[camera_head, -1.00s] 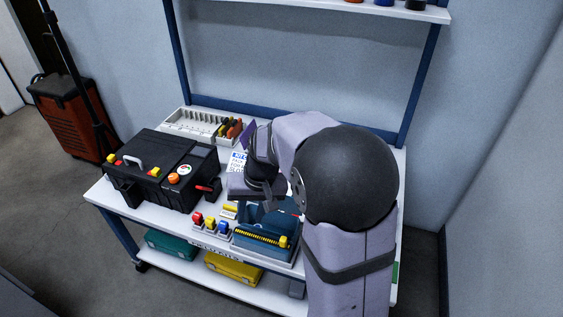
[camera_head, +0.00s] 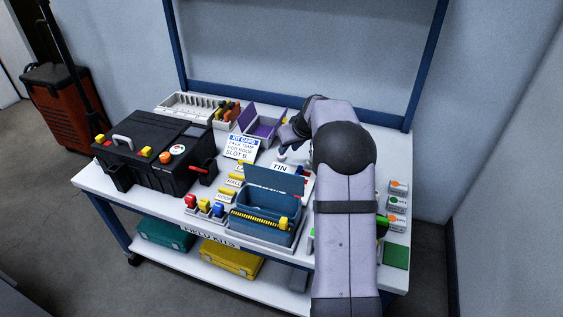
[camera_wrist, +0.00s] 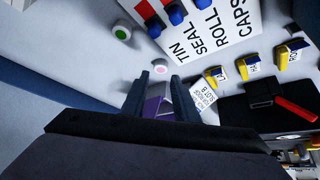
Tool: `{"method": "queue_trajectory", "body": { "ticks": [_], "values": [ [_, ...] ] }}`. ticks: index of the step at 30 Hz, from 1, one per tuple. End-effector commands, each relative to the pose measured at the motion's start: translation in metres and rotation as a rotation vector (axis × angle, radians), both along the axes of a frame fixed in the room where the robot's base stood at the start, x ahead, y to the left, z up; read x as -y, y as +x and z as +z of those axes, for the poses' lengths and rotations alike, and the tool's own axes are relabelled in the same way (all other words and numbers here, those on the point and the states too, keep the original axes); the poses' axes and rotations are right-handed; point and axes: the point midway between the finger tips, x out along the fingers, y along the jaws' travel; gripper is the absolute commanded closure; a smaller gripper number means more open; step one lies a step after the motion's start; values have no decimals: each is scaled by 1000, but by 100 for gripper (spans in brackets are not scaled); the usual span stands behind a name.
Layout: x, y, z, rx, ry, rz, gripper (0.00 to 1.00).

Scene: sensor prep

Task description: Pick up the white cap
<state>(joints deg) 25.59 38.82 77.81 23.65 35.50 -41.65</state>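The white cap (camera_wrist: 160,67) is a small round white piece with a pale pinkish centre, lying on the white bench top in the wrist view. My gripper (camera_wrist: 160,82) is open, with its two dark fingers on either side of the line to the cap and nothing held between them. The cap shows just beyond the fingertips; the height gap cannot be judged. A similar round piece with a green centre (camera_wrist: 121,33) lies to its upper left. In the head view my gripper (camera_head: 291,138) is over the back of the bench, partly hidden by my arm.
A label sheet with blue pieces (camera_wrist: 215,25) lies beside the cap. A black case (camera_head: 150,155) and a blue toolbox (camera_head: 266,205) take up much of the bench.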

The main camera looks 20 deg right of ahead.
Motion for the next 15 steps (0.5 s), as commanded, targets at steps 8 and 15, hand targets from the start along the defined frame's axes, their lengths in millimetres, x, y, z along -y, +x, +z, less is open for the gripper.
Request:
{"method": "queue_trajectory", "body": {
  "ticks": [8,15],
  "values": [
    [-2,10,-16,-3,2,0,73],
    [-2,13,-20,-2,2,0,73]
  ]
}}
